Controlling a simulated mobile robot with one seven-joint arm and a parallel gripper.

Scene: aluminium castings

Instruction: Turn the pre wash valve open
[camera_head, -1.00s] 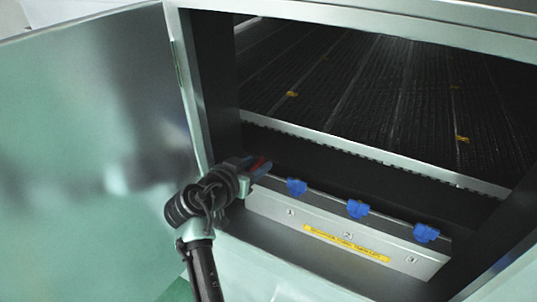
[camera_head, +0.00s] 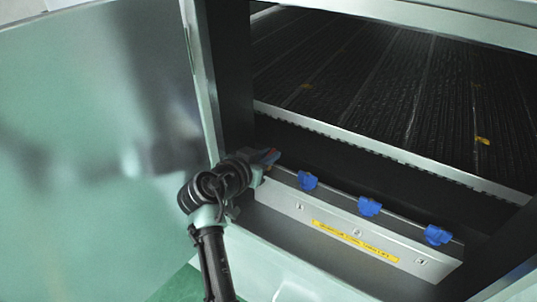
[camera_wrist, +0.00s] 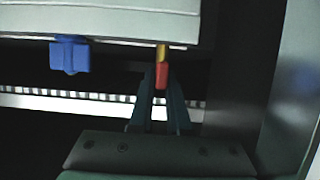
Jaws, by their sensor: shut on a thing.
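A valve handle with a red end (camera_wrist: 161,76) and a yellow stem (camera_wrist: 163,52) hangs from the panel edge in the wrist view. My gripper (camera_wrist: 161,88) is shut on the red end, one dark finger on each side. In the head view my gripper (camera_head: 267,158) reaches the left end of the numbered valve panel (camera_head: 290,207), left of the blue valves. There the handle is mostly hidden by the fingers, and its exact angle cannot be told.
Blue valves (camera_head: 308,180), (camera_head: 369,206) and (camera_head: 438,235) line the panel's top edge. One blue valve (camera_wrist: 70,55) shows in the wrist view. An open metal door (camera_head: 90,130) and the opening's left frame are close to my arm. A ribbed dark belt (camera_head: 400,85) lies behind.

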